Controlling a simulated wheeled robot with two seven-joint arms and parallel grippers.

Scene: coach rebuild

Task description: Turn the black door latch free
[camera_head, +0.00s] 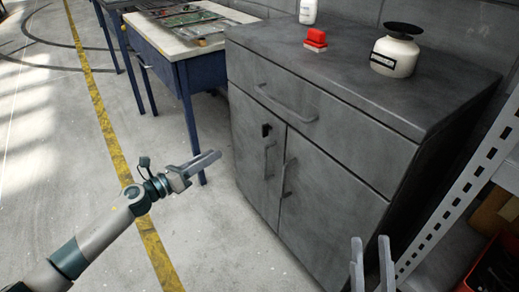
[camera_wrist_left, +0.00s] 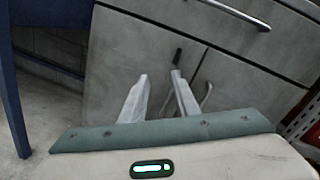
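The black door latch (camera_head: 266,130) is a small dark piece at the upper part of the left door (camera_head: 254,150) of a grey metal cabinet. In the left wrist view the latch (camera_wrist_left: 178,57) shows just beyond the tip of the right-hand finger. My left gripper (camera_head: 212,160) is in front of the cabinet, to the left of and lower than the latch in the head view. Its two fingers are apart with nothing between them. My right gripper (camera_head: 371,250) is at the bottom right, fingers apart and empty, far from the latch.
The cabinet has a drawer handle (camera_head: 287,104) above and two door handles (camera_head: 269,158) below. A red object (camera_head: 315,40) and a cream container (camera_head: 395,55) stand on top. A blue-legged table (camera_head: 190,80) is left; a metal shelf post (camera_head: 460,190) is right. The floor left is open.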

